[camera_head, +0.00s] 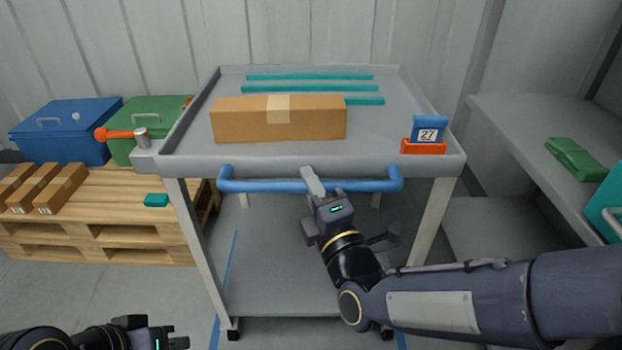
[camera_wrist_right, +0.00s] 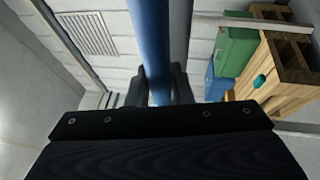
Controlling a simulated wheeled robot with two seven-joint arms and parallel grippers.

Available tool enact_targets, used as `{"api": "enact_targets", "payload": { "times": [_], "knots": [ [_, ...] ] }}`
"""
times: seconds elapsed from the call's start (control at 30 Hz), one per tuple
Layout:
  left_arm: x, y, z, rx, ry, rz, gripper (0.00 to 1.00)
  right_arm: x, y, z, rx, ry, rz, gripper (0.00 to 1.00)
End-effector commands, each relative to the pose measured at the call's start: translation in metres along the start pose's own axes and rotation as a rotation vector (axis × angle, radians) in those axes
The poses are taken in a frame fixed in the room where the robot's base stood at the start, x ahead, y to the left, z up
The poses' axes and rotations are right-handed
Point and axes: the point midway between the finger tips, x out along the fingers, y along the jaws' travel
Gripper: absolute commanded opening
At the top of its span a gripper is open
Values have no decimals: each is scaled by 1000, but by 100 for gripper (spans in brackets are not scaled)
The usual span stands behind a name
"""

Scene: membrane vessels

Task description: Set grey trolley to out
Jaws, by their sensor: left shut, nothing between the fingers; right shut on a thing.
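The grey trolley (camera_head: 190,140) stands in front of me, with a blue handle bar (camera_head: 270,186) along its near edge. My right gripper (camera_head: 316,186) is shut on the handle near its middle. In the right wrist view the blue bar (camera_wrist_right: 148,40) runs between my right gripper's fingers (camera_wrist_right: 158,92). My left gripper (camera_head: 178,338) is low at the bottom left, shut and empty, apart from the trolley. A brown carton (camera_head: 235,121), teal strips (camera_head: 310,88) and a blue card marked 27 (camera_head: 429,125) in an orange holder (camera_head: 423,147) are on the trolley top. My right arm hides part of its lower shelf (camera_head: 270,280).
An orange-knobbed lever (camera_head: 120,134) is at the trolley's left corner. A wooden pallet (camera_head: 110,210) with cartons, a blue bin (camera_head: 65,130) and a green bin (camera_head: 150,118) stands left. A grey shelf (camera_head: 520,130) with a green folded item (camera_head: 575,158) stands right. A wall is behind.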

Motion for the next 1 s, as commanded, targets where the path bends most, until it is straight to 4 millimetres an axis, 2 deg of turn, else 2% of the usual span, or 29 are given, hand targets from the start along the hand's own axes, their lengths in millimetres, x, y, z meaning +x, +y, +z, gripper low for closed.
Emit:
{"api": "enact_targets", "payload": {
  "times": [0.47, 0.5, 0.67, 1.0],
  "knots": [
    [0, 0, 0, 0, 0, 0, 0, -3, -1, -2, 0, 2, -4, 0],
    [0, 0, 0, 0, 0, 0, 0, -3, -1, -2, 0, 2, -4, 21],
    [0, 0, 0, 0, 0, 0, 0, -3, 0, -1, 0, 1, -2, 41],
    [-2, 1, -1, 0, 0, 0, 0, -7, 1, -1, 1, 0, -1, 41]
  ]
}}
